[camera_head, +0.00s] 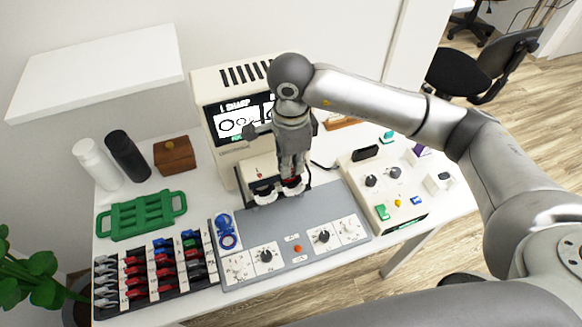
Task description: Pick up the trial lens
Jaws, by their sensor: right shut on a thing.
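Trial lenses (135,270) with red, black, blue and green handles stand in rows in a black-and-white rack at the lower left. My right gripper (292,184) points down at the back of the grey console (290,222), in front of the beige screen unit. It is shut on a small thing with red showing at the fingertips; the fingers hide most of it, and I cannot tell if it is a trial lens. A blue piece with a ring (227,232) lies at the console's left edge. My left gripper is not in view.
The beige unit with a lit screen (236,122) stands behind my gripper. A beige control box (392,190) is to the right. A green rack (140,214), white and black bottles (128,156) and a wooden box (174,154) stand at the left. A white shelf (97,73) hangs above.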

